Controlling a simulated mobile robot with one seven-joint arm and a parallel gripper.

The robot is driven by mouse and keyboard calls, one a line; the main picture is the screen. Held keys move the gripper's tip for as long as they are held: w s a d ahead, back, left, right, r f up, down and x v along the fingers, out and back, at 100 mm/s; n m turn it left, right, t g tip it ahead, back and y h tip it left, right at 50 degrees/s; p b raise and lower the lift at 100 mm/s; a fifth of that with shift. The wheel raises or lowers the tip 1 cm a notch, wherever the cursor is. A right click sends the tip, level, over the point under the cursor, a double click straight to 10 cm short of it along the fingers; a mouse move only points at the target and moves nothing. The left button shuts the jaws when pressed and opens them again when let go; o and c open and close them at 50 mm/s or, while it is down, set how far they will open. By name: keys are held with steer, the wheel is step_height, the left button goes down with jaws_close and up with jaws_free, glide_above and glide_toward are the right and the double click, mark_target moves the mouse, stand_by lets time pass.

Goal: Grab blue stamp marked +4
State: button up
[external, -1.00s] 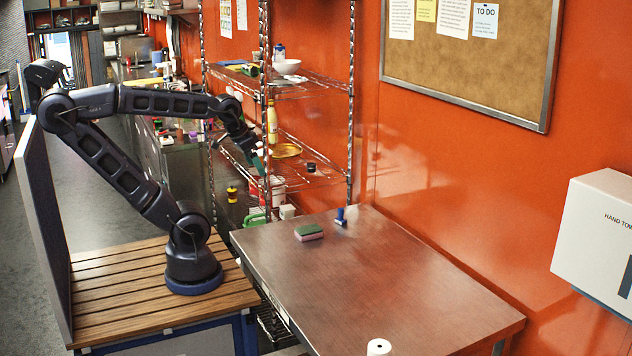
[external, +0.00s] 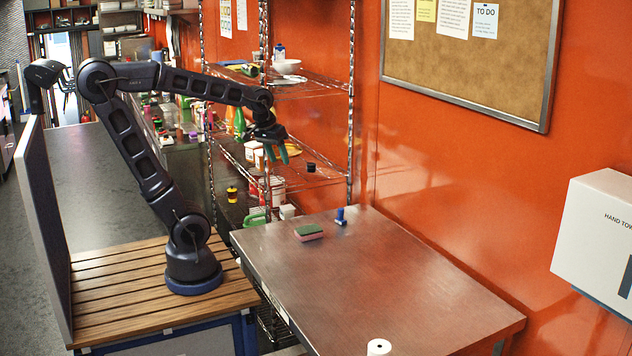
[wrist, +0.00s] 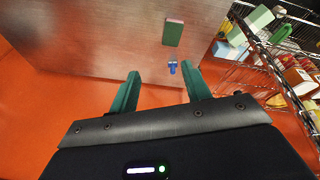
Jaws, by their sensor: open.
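The blue stamp (external: 341,216) stands at the far edge of the metal table, close to the orange wall. In the wrist view the blue stamp (wrist: 172,67) shows beyond the fingertips, nearer the right finger; its marking is too small to read. My gripper (external: 284,153) is in the air above and to the left of the stamp, beside the wire shelf. In the wrist view my gripper (wrist: 160,84) is open, with two green fingers apart and nothing between them.
A green and pink sponge (external: 309,232) lies on the metal table (external: 390,270), left of the stamp. A white roll (external: 379,347) stands at the near edge. The wire shelf (external: 310,178) with several goods is close to my gripper. The table's middle is clear.

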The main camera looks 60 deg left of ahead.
steer(key=w+a+f+n+g, duration=0.1)
steer(key=w+a+f+n, duration=0.2)
steer(key=w, duration=0.5)
steer(key=w+a+f+n+g, duration=0.1)
steer(key=w+f+n, duration=0.25)
steer(key=w, duration=0.45)
steer(key=n+g, duration=0.2)
steer(key=n, duration=0.6)
glide_toward(341, 210)
steer(key=a, duration=0.1)
steer(key=shift+w+a+f, duration=0.15)
steer(key=shift+w+a, duration=0.05)
steer(key=shift+d+f, duration=0.15)
steer(key=shift+f, duration=5.05)
steer(key=shift+c, duration=0.5)
jaws_close()
